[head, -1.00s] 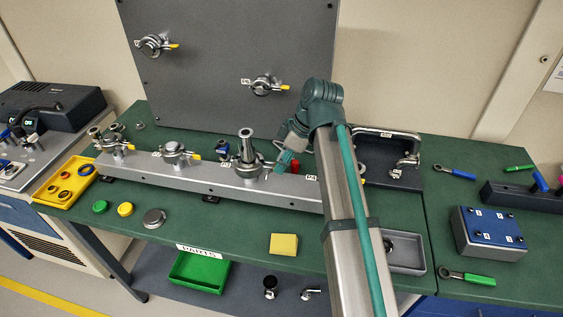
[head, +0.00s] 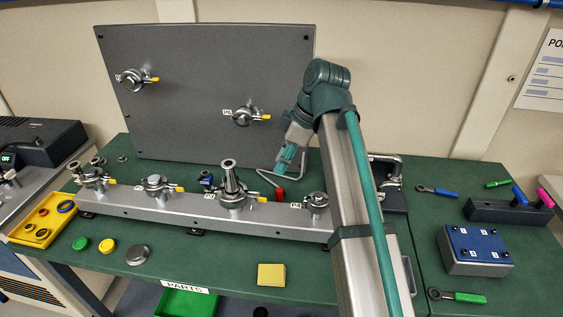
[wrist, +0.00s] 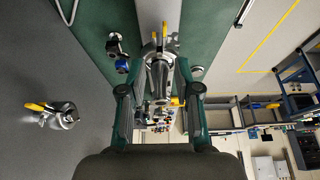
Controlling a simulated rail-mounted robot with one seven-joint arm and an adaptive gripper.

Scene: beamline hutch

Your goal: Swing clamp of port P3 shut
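Port P3 on the grey rail (head: 130,203) carries a tall stepped metal fitting (head: 230,178), upright. Its metal clamp (head: 236,201) sits around the fitting's base, with a yellow-tipped lever (head: 262,199) pointing right. I cannot tell whether the clamp halves meet. In the wrist view the fitting (wrist: 160,80) shows beyond and between my fingers, with the clamp's yellow tip (wrist: 155,37) above. My gripper (head: 284,172) hangs right of and slightly above the fitting, apart from it. In the wrist view my gripper (wrist: 160,90) has its fingers wide apart, with nothing held.
P4's clamp (head: 316,203) sits on the rail to the right, close to my arm. A red piece (head: 280,194) and a blue-and-dark piece (head: 207,181) stand behind the rail. The panel (head: 195,90) rises behind, carrying clamped ports. A yellow block (head: 271,275) lies in front.

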